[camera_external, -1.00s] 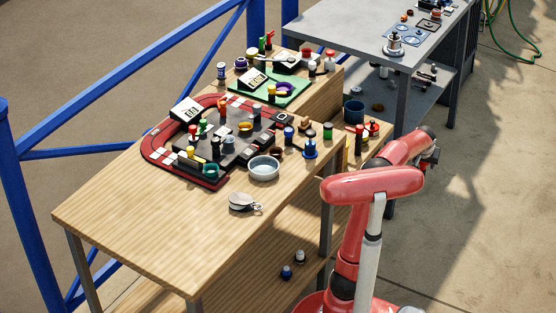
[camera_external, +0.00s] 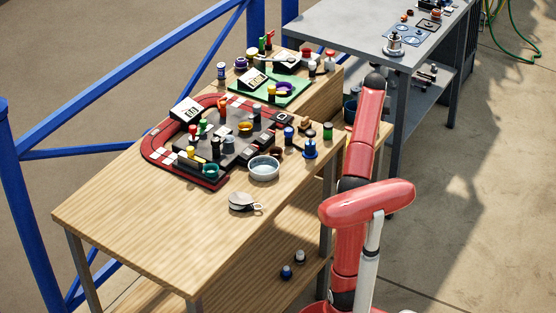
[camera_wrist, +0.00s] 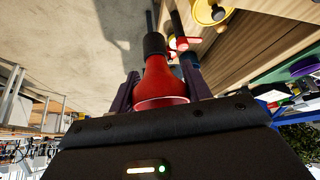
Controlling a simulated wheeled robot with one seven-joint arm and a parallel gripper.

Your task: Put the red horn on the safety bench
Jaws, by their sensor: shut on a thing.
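The red horn (camera_wrist: 165,82), a red bell with a black bulb, sits between the two dark fingers of my gripper (camera_wrist: 160,88) in the wrist view. The gripper is shut on it, with the wide mouth towards the wrist. In the external view my arm stands upright and its end is at the grey bench's near edge; the gripper and horn cannot be made out there. Two benches show: a wooden one (camera_external: 120,215) and a grey one (camera_external: 335,30). No label shows which is the safety bench.
The wooden bench bears a red-edged track board (camera_external: 150,150), a glass bowl (camera_external: 264,168) and a pulley block (camera_external: 243,202); its front left is clear. The grey bench holds a silver fitting (camera_external: 394,42) and is bare at left. A blue railing (camera_external: 110,70) runs behind.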

